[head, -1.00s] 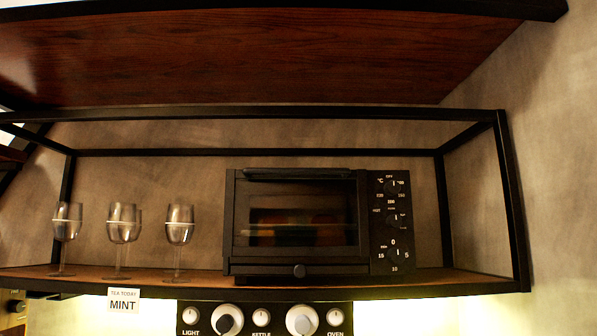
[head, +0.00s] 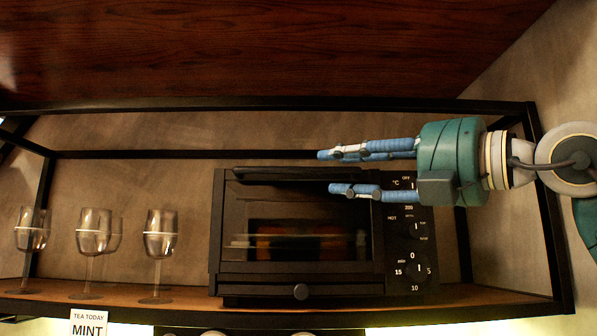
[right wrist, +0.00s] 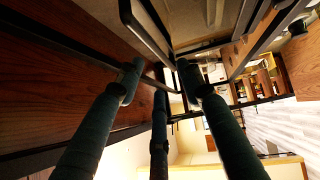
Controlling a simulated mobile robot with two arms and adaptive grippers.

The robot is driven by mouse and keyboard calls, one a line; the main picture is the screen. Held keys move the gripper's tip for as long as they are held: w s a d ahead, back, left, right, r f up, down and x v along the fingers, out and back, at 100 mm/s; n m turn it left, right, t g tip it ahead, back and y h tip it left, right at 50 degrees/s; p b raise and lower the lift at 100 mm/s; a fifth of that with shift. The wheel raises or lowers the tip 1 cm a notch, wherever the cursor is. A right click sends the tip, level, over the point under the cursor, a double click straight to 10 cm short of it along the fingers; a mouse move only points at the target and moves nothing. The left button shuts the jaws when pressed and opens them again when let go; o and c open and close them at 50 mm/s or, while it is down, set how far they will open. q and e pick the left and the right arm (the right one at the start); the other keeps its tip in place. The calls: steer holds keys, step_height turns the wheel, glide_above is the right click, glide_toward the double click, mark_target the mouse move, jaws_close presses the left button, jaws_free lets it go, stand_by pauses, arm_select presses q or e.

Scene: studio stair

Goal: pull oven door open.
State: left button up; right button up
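The black toaster oven (head: 225,240) stands on the wooden shelf. Its glass door (head: 300,225) is shut, and a dark bar handle (head: 270,174) runs along the door's top edge. My right gripper (head: 329,172) reaches in from the right, its fingers pointing left. It is open, one finger above the handle's level and one below, over the right part of the door. Nothing is seen held. In the right wrist view its fingers (right wrist: 160,80) are also apart; a dark edge lies beyond them, and I cannot tell whether they touch it. My left gripper is not in view.
Several stemmed glasses (head: 93,232) stand on the shelf (head: 130,291) left of the oven. A black frame (head: 290,104) surrounds the shelf, with a wooden panel (head: 250,45) above. Knobs (head: 416,230) line the oven's right side. A "MINT" card (head: 88,323) hangs below.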

mark_target(298, 168)
steer(key=p+x, duration=0.5)
steer(key=x, duration=0.5)
steer(key=shift+w+r, duration=0.2)
steer(key=shift+w, duration=0.15)
jaws_close()
